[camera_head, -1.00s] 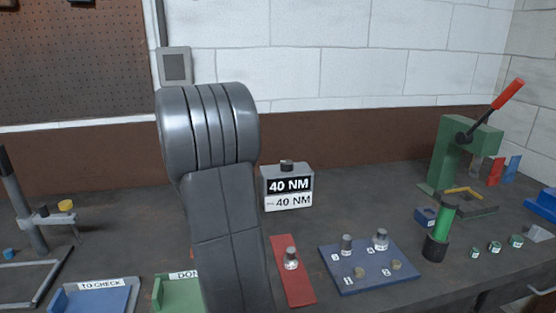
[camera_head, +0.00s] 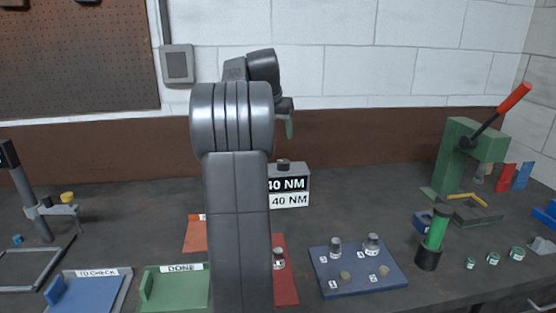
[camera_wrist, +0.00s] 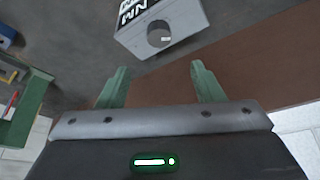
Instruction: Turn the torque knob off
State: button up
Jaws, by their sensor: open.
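The torque knob (camera_head: 284,162) is a short dark cylinder on top of a grey box (camera_head: 303,187) whose front reads "40 NM" on two lines. My arm hides the left part of the box in the head view. The wrist view shows the knob (camera_wrist: 159,34) as a round grey disc with a small light mark, on the box top (camera_wrist: 188,17). My gripper (camera_wrist: 160,67) has two green fingers spread apart, with nothing between them. In the head view, my gripper (camera_head: 289,128) hangs above the box, apart from the knob.
A blue board (camera_head: 355,286) with several small weights and a red mat (camera_head: 287,291) lie in front of the box. A green press (camera_head: 460,160) with a red lever stands at the right. Trays labelled "TO CHECK" (camera_head: 126,276) and "DONE" (camera_head: 206,272) lie at the front left.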

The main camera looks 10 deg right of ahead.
aim_at(283, 161)
jog(key=x, duration=1.3)
jog(key=shift+d+f, duration=0.15)
jog(key=shift+f, duration=0.2)
jog(key=c, duration=1)
